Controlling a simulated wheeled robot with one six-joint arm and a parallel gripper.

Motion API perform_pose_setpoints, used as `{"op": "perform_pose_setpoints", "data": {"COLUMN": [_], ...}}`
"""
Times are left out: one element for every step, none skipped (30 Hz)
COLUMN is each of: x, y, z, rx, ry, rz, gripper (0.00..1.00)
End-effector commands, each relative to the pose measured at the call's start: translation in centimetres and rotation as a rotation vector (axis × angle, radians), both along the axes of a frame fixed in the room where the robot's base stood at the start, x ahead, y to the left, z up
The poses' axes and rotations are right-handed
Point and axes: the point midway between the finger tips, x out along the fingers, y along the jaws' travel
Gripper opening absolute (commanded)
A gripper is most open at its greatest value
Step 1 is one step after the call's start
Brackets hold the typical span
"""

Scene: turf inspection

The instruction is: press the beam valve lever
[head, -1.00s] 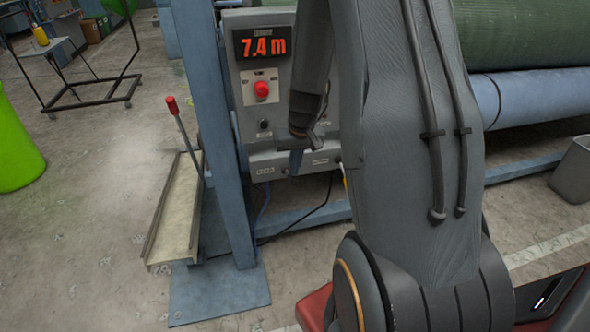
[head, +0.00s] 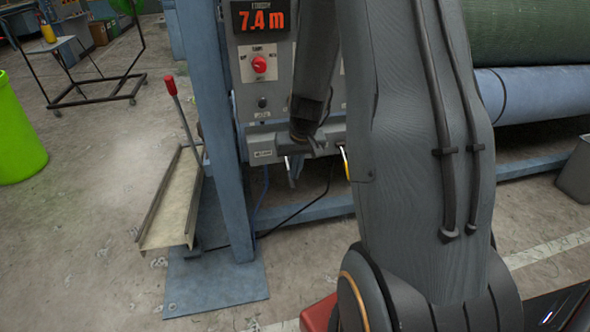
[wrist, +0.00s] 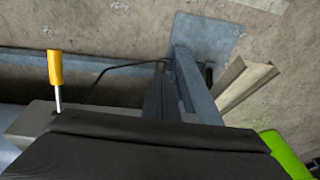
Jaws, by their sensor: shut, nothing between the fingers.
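My gripper (head: 306,147) is at the lower edge of the grey control box, pointing down and shut, with nothing seen held. A yellow-handled lever (head: 347,163) hangs from the box to the right of my gripper. It also shows in the wrist view (wrist: 56,70), clear of the dark housing in front. The small label (head: 263,153) on the box is not clearly legible, so I cannot tell which lever is the beam one.
The control box carries a 7.4 m display (head: 261,18) and a red button (head: 259,64). A blue post (head: 215,120) stands left of it. A red-topped lever (head: 170,85) rises beside a metal channel (head: 172,200). A green bin (head: 15,140) stands far left, with open floor between.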

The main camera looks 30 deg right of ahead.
Motion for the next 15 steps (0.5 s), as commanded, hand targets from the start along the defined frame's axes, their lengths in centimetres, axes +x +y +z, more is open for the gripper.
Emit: {"op": "perform_pose_setpoints", "data": {"x": [0.1,0.2,0.2,0.2,0.2,0.3,0.3,0.3,0.3,0.3,0.3,0.3,0.3,0.3,0.3], "y": [0.1,0.2,0.2,0.2,0.2,0.3,0.3,0.3,0.3,0.3,0.3,0.3,0.3,0.3,0.3], "z": [-0.8,-1.1,-1.4,-1.6,-1.9,-2.1,-2.3,-2.4,-2.6,-2.8,-2.9,-3.0,-3.1,-3.2,-3.2], "rx": [0.0,0.0,0.0,0.0,0.0,0.0,0.0,0.0,0.0,0.0,0.0,0.0,0.0,0.0,0.0], "ry": [0.0,0.0,0.0,0.0,0.0,0.0,0.0,0.0,0.0,0.0,0.0,0.0,0.0,0.0,0.0], "rz": [0.002,0.002,0.002,0.002,0.002,0.003,0.003,0.003,0.003,0.003,0.003,0.003,0.003,0.003,0.003], "gripper": [0.0,0.0,0.0,0.0,0.0,0.0,0.0,0.0,0.0,0.0,0.0,0.0,0.0,0.0,0.0]}}
